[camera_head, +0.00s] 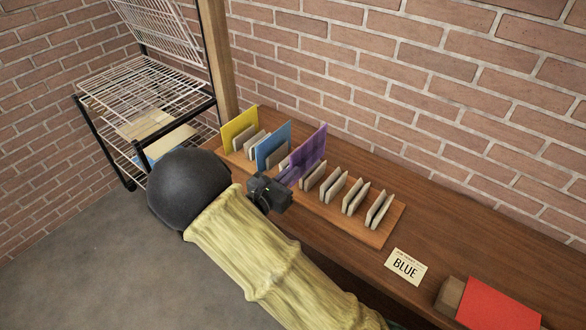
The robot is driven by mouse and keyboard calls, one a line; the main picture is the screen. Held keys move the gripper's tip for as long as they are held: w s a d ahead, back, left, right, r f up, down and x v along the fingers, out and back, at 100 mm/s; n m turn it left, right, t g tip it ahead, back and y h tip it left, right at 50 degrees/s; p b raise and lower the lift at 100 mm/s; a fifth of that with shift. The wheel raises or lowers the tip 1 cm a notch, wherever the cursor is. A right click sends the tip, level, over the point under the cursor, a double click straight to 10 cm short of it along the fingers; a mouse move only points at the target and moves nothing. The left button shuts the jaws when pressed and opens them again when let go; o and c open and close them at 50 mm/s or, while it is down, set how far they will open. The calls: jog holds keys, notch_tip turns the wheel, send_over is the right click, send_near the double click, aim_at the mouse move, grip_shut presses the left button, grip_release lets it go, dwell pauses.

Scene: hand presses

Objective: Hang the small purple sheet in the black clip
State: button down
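A purple sheet (312,146) stands upright in a wooden rack (384,232), with a patterned face and its lower left part close to my gripper. My gripper (286,180) reaches it from the front left. The dark gripper body is at the sheet's lower left, and the fingertips overlap the sheet in this view. I cannot tell whether they are closed on it or only beside it. I do not make out a black clip in this view.
A yellow sheet (240,127) and a blue sheet (274,144) stand left of the purple one. Several pale dividers line the rack. A wire shelf (135,85) stands left.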

jog(key=p+v, duration=0.1)
jog(key=v, duration=0.3)
dwell(0.4)
dwell(0.5)
